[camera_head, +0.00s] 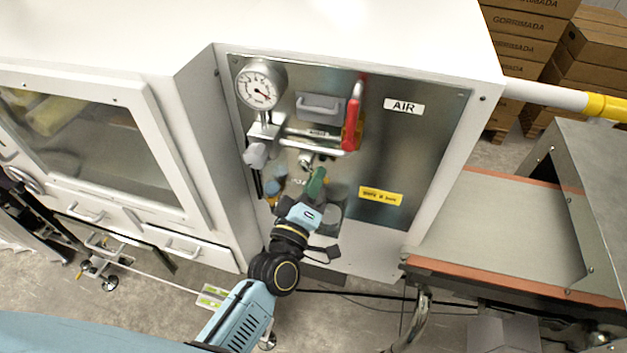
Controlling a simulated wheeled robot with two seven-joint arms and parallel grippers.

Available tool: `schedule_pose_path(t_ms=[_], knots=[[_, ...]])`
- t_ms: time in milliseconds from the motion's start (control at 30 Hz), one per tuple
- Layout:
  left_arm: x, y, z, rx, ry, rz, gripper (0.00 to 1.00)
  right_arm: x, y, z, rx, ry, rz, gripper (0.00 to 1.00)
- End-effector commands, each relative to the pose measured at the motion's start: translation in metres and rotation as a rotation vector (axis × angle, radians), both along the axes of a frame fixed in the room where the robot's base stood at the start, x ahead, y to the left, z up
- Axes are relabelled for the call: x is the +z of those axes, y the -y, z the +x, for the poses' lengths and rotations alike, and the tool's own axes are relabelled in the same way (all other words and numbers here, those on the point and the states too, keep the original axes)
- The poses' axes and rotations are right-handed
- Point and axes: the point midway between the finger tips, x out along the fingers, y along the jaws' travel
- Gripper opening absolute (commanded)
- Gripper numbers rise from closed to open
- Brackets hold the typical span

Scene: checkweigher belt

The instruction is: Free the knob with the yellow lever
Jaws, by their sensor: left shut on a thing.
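My left gripper (308,201) reaches up from below to the lower middle of the metal air panel. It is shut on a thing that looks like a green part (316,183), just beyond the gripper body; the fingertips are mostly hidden. A small yellow-orange patch (281,203) shows left of the gripper, partly covered; I cannot tell if it is the yellow lever. A blue part (272,187) sits just above it. A grey knob-like part (255,155) is at the panel's left, under the gauge. Which part is the knob is unclear. My right gripper is out of view.
A round gauge (258,88) is at the panel's upper left. A red lever (352,122) hangs to its right, by silver pipes (313,146). The cabinet's side walls frame the recess. The panel's right side is clear apart from labels. A conveyor belt (500,225) stands right.

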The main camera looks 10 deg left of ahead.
Motion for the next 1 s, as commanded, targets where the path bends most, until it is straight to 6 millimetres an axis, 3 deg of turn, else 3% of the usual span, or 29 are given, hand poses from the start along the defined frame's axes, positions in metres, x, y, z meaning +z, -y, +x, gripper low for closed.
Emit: schedule_pose_path(t_ms=[400,433,567,867,1000], knots=[[0.002,0.0,0.0,0.001,0.003,-0.012,0.0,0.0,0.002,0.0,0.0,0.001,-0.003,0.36],[0.002,0.0,0.0,0.001,0.003,-0.012,0.15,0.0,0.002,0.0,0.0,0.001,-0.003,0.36],[0.001,0.0,0.0,0.001,0.002,-0.011,0.32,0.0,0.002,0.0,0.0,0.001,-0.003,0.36],[0.0,0.0,-0.001,0.0,0.0,-0.008,0.34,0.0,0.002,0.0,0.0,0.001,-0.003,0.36],[-0.003,-0.002,-0.012,0.0,-0.001,-0.007,0.34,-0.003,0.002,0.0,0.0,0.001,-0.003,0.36]])
